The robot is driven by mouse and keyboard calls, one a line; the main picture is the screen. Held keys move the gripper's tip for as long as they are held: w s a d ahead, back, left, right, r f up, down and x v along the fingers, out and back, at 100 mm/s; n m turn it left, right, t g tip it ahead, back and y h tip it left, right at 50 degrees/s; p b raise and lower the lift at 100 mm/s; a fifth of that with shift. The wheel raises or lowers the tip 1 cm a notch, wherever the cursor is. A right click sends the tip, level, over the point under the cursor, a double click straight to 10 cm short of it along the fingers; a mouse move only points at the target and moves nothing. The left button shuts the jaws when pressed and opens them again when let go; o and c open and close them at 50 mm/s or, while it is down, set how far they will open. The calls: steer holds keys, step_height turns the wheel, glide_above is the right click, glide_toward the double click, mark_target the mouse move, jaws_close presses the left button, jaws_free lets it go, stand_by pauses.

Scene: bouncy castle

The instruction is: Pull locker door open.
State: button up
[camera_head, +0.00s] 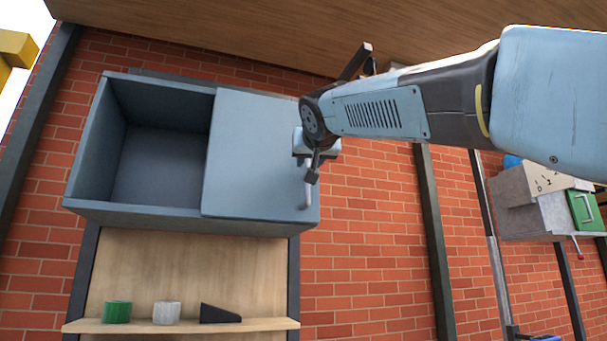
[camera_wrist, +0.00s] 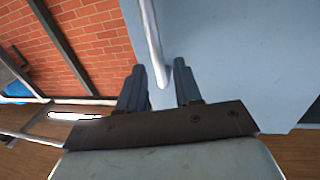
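A blue-grey locker (camera_head: 88,150) hangs on the brick wall, its left half an open, empty-looking compartment. The locker door (camera_head: 255,150) covers the right half and looks shut. A light vertical bar handle (camera_head: 307,185) is near the door's right edge; it also shows in the wrist view (camera_wrist: 151,35). My gripper (camera_head: 313,178) is at the handle, hiding its upper part in the head view. In the wrist view my gripper (camera_wrist: 160,68) is open, with its fingers on either side of the handle's end and visible gaps. Contact with the handle is not evident.
A wooden shelf (camera_head: 185,326) below holds a green roll (camera_head: 117,312), a grey roll (camera_head: 166,313) and a black wedge (camera_head: 219,314). Boxes with a green panel (camera_head: 584,210) are at right.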

mark_target(307, 164)
steer(key=shift+w+a, duration=0.15)
steer(key=shift+w, duration=1.7)
jaws_close()
